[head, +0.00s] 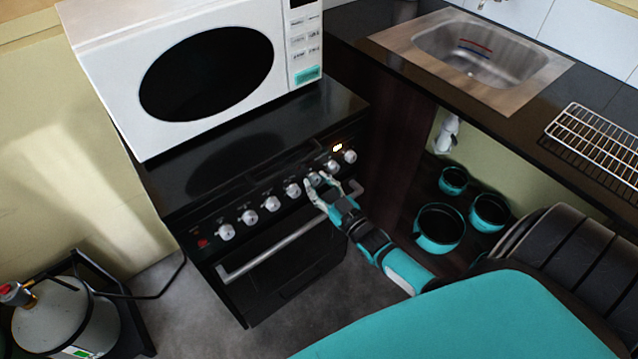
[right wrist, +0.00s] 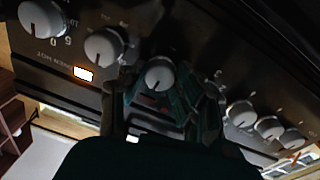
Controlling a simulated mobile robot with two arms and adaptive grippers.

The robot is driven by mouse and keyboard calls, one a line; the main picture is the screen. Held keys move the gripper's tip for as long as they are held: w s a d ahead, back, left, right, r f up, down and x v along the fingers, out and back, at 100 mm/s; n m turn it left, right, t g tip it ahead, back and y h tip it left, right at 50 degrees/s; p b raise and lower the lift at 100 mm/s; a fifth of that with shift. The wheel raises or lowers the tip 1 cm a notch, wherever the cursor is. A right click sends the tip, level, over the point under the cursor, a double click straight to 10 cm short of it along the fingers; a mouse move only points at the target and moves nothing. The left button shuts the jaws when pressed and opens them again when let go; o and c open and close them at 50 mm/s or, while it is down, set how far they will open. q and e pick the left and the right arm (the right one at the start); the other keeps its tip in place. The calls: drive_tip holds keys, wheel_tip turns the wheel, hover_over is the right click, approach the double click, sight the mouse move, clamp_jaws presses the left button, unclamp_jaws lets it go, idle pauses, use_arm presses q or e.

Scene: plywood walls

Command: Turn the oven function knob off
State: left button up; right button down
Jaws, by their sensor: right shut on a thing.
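The black oven (head: 290,265) has a row of several white round knobs along its front panel. My right gripper (head: 322,184) reaches that panel from the lower right. Its fingers are shut on one knob (head: 313,179), right of the middle of the row. In the right wrist view this white knob (right wrist: 158,74) sits between the fingers of my right gripper (right wrist: 155,98). The fingers hide part of the panel around it, and I cannot read its markings. My left gripper is not in view.
Neighbouring knobs (head: 332,166) sit close beside the gripper. A lit orange display (head: 338,147) is near the panel's right end. The oven handle (head: 270,247) runs below. A white microwave (head: 190,60) stands on top. Teal pots (head: 440,228) stand at the right, a gas cylinder (head: 62,318) at lower left.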

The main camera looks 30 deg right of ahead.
drive_tip(key=c, duration=1)
unclamp_jaws()
drive_tip(key=shift+o, duration=0.2)
drive_tip(key=s, duration=1.2)
drive_tip(key=shift+d+f, duration=0.25)
drive_tip(key=shift+f, duration=0.1)
drive_tip(key=shift+f, duration=0.1)
drive_tip(key=s+a+f+g, duration=0.2)
drive_tip(key=s+f+g, duration=0.35)
drive_tip(key=f, duration=0.75)
drive_tip(key=s+a+f+g, duration=0.2)
drive_tip(key=s+f+g, duration=0.3)
drive_tip(key=f, duration=0.8)
drive_tip(key=s+a+f+g, duration=0.2)
drive_tip(key=s+f, duration=0.4)
drive_tip(key=s, duration=0.5)
drive_tip(key=s+a+f+g+h, duration=0.1)
drive_tip(key=s+a+f+g, duration=0.2)
drive_tip(key=s, duration=0.8)
wheel_tip(320, 180, down, 4)
drive_tip(key=shift+a+f+g, duration=0.15)
drive_tip(key=shift+g, duration=0.9)
